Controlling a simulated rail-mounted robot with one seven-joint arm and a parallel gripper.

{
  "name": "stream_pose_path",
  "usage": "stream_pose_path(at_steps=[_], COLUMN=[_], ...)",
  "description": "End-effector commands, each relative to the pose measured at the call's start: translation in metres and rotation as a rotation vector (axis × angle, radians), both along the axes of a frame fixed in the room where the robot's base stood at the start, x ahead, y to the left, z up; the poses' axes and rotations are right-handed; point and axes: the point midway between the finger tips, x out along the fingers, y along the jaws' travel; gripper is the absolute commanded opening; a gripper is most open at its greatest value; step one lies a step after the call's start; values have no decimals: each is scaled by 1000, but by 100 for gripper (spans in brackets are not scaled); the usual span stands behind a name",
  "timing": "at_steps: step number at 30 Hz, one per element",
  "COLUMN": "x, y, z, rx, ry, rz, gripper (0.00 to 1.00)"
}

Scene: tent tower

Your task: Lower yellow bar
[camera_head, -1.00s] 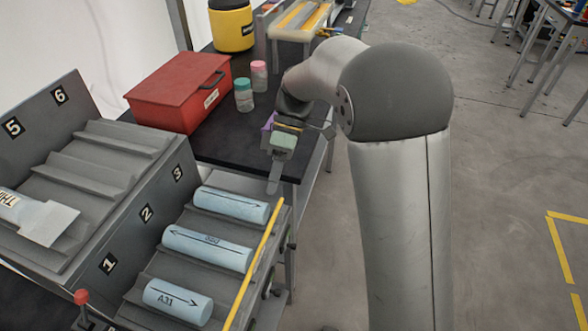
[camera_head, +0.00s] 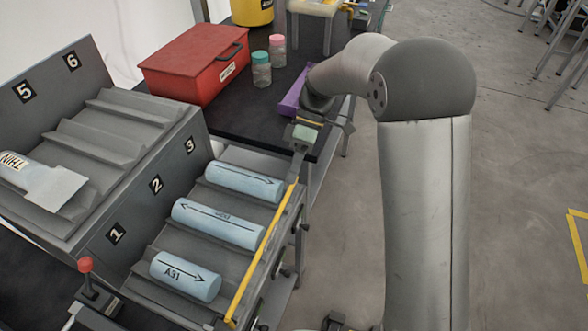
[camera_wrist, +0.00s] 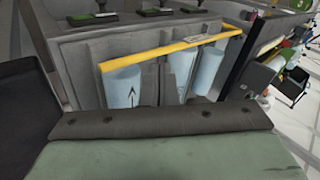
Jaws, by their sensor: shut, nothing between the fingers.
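The yellow bar (camera_head: 262,253) runs along the open right edge of the lower rack, in front of the ends of the blue cylinders. In the wrist view the yellow bar (camera_wrist: 170,50) crosses in front of the cylinders from left to upper right. My gripper (camera_head: 295,168) is shut and empty at the bar's far end. Its tip looks very close to the bar; I cannot tell whether they touch. In the wrist view the green-grey body of my gripper (camera_wrist: 170,150) fills the bottom and the fingertips are not clear.
The grey rack (camera_head: 130,262) has numbered slots with blue cylinders (camera_head: 215,222) lying in the lower ones. A red-knobbed lever (camera_head: 85,265) stands at its near left. A red box (camera_head: 195,72) and two jars (camera_head: 262,68) stand on the black table behind. Open floor lies to the right.

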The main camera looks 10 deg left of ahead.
Motion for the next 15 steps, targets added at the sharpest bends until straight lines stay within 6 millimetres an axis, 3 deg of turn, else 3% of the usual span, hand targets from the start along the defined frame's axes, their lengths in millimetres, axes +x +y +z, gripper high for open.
stream_pose_path(at_steps=[5,11,15], x=[0,-2,26], y=[-1,-6,-16], z=[7,44,48], rx=[0,1,2], ry=[0,0,-3], rz=[0,0,-1], gripper=[0,0,0])
